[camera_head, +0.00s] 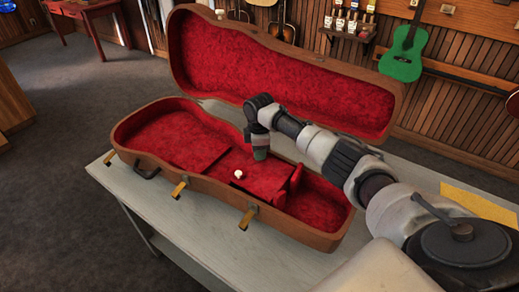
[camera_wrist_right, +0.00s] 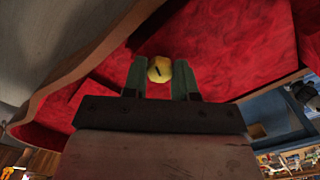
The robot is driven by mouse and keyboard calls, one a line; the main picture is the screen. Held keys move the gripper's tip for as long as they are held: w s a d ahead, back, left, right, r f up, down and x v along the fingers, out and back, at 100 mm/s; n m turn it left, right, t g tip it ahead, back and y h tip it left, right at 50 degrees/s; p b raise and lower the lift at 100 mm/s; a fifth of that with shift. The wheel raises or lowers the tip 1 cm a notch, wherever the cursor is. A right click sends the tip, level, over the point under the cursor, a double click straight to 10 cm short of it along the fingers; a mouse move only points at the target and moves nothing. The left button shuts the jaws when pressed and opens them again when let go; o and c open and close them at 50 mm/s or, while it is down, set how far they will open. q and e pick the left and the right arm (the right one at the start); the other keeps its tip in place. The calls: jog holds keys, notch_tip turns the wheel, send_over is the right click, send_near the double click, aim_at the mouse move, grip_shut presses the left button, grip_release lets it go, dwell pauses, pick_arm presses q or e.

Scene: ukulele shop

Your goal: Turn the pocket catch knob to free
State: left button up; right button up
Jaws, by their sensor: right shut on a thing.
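An open brown ukulele case (camera_head: 330,238) lined with red plush lies on the table. A red pocket lid (camera_head: 262,186) with a small white knob (camera_head: 238,173) sits inside it. My right gripper (camera_head: 260,154) points down into the case, behind the white knob and apart from it. In the right wrist view, the green fingers of my right gripper (camera_wrist_right: 160,78) are shut on a round yellow catch knob (camera_wrist_right: 159,69). A short dark line marks the knob's face, tilted in this view. In the head view the gripper hides this knob. My left gripper is not in view.
The raised case lid (camera_head: 280,75) stands behind my right arm. Brass latches (camera_head: 248,217) stick out along the front rim. The pale table (camera_head: 190,235) has clear room in front, and a yellow sheet (camera_head: 478,204) lies at right.

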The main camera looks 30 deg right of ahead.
jog(key=n, duration=0.5)
jog(key=shift+n, duration=0.3)
dwell(0.4)
jog(key=o, duration=0.9)
jog(key=shift+o, duration=0.2)
notch_tip(320, 180, up, 11)
jog(key=b, duration=0.2)
jog(key=shift+f, duration=0.1)
